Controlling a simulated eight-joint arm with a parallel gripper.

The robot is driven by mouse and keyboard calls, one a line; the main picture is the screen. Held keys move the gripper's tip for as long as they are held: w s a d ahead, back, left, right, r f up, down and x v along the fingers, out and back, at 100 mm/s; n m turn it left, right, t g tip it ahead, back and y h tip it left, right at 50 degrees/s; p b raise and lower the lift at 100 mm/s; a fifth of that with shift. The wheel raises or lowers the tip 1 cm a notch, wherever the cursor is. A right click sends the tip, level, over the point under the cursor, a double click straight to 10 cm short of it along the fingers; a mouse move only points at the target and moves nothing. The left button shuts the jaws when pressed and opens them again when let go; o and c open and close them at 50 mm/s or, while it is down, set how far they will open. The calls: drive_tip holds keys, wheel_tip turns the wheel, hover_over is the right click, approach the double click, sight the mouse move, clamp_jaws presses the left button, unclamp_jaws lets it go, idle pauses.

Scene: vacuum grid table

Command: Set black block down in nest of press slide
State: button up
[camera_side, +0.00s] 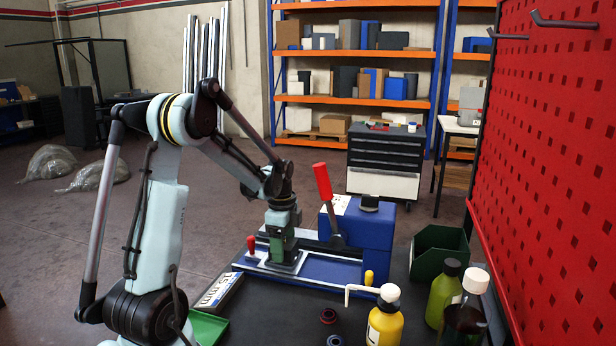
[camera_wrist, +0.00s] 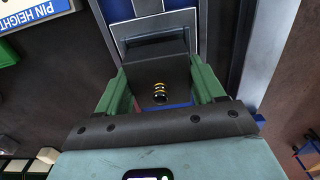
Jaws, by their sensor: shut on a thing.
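My gripper (camera_side: 283,246) points down over the slide at the left end of the blue press (camera_side: 370,232). In the wrist view its two green fingers (camera_wrist: 162,88) are shut on the black block (camera_wrist: 145,74), one on each side. A yellow-and-black striped round mark shows on the block's face. In the side view the fingers mostly hide the block. The press slide (camera_side: 316,246) is a pale metal track on a blue base. The nest is hidden under the gripper and block, so I cannot tell whether the block touches its floor.
A red lever (camera_side: 322,182) stands up from the press, and a small red knob (camera_side: 251,243) is left of my gripper. A sign (camera_side: 218,291), a green tray (camera_side: 207,328), a yellow bottle (camera_side: 385,322) and a dark green bin (camera_side: 438,252) stand around the press.

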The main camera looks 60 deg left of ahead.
drive_tip(key=shift+f, duration=0.4)
idle(0.8)
idle(0.4)
drive_tip(key=o, duration=1.4)
drive_tip(key=shift+c, duration=0.2)
drive_tip(key=shift+r, duration=0.1)
